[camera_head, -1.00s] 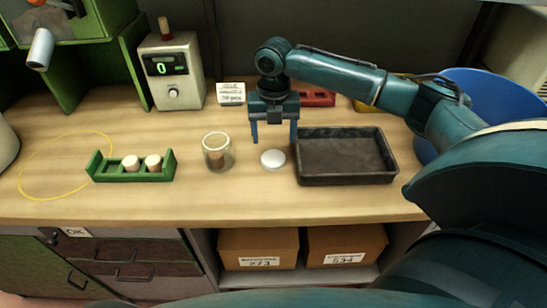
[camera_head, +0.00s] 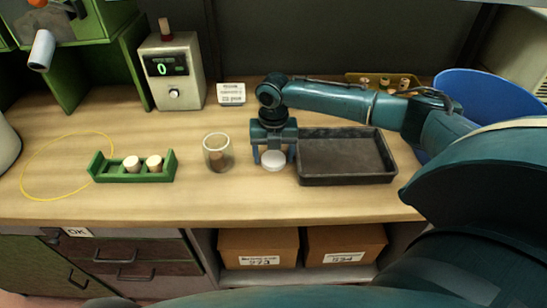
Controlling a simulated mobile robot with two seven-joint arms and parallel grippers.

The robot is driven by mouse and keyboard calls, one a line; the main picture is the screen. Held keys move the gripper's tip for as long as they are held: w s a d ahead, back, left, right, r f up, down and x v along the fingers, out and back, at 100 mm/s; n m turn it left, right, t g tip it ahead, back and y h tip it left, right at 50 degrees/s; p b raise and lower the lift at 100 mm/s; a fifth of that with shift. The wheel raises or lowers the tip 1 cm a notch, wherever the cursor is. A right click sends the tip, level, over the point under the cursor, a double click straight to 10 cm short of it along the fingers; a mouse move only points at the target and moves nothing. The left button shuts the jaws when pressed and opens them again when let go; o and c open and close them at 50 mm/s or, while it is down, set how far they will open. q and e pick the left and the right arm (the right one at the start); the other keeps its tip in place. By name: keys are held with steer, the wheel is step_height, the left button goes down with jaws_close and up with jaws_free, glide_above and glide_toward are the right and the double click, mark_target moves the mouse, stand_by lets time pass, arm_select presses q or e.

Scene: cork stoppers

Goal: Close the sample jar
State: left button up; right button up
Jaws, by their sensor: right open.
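The sample jar (camera_head: 218,152) is a clear glass jar standing open on the bench, with a brown cork stopper inside it. A round white lid (camera_head: 273,161) lies just right of the jar, near the black tray. My right gripper (camera_head: 274,157) is low over the lid, fingers pointing down on either side of it. It is open; whether the fingers touch the lid's edge I cannot tell. My left gripper is not in view.
A black tray (camera_head: 346,178) stands close on the right of the lid. A green rack (camera_head: 133,178) with two corks is left of the jar. A scale-like device (camera_head: 173,92) and a white card (camera_head: 231,94) stand behind. A blue bin (camera_head: 490,95) is far right.

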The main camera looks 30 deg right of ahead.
mark_target(273, 158)
steer(key=shift+c, duration=0.4)
steer(key=c, duration=0.7)
step_height(273, 158, up, 10)
steer(key=shift+r, duration=0.1)
steer(key=shift+c, duration=0.2)
